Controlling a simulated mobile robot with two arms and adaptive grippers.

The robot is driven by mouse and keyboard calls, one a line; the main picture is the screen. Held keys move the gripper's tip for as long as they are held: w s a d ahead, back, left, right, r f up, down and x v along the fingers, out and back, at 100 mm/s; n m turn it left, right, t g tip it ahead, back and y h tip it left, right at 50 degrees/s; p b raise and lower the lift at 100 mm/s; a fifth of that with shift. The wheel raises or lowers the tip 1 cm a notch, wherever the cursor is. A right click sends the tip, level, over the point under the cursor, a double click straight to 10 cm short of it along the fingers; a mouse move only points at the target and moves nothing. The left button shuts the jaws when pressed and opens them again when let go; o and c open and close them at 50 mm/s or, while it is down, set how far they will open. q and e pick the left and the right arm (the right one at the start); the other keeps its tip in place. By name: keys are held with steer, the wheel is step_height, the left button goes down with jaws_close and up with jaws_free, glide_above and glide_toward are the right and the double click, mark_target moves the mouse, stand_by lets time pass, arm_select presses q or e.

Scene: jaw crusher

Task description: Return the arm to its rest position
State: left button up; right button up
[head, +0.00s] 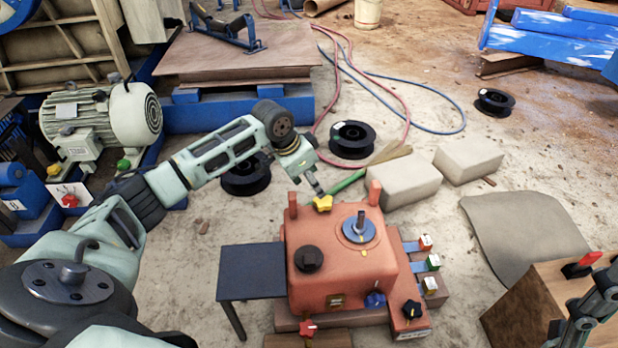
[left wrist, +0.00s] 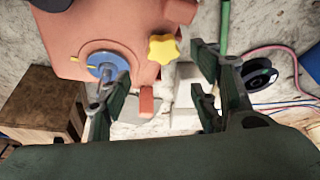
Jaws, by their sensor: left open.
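My left arm reaches in from the left in the head view. Its gripper (head: 318,188) is just above and behind the yellow star knob (head: 323,203) on the orange-red machine housing (head: 345,262). In the left wrist view the gripper (left wrist: 155,95) is open, its dark fingers spread apart with nothing held. The yellow knob (left wrist: 162,49) shows between and beyond the fingers, seemingly apart from them. My right gripper (head: 590,312) shows only in part at the lower right edge of the head view; its fingertips are unclear.
A dark side table (head: 252,271) adjoins the housing. Colored buttons (head: 432,262) sit on its right. Pale blocks (head: 403,181) and black spools (head: 351,139) lie behind. A wooden box (head: 530,305) is at lower right.

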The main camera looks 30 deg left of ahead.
arm_select(q)
steer(key=shift+v, duration=0.9)
steer(key=shift+d+f, duration=0.1)
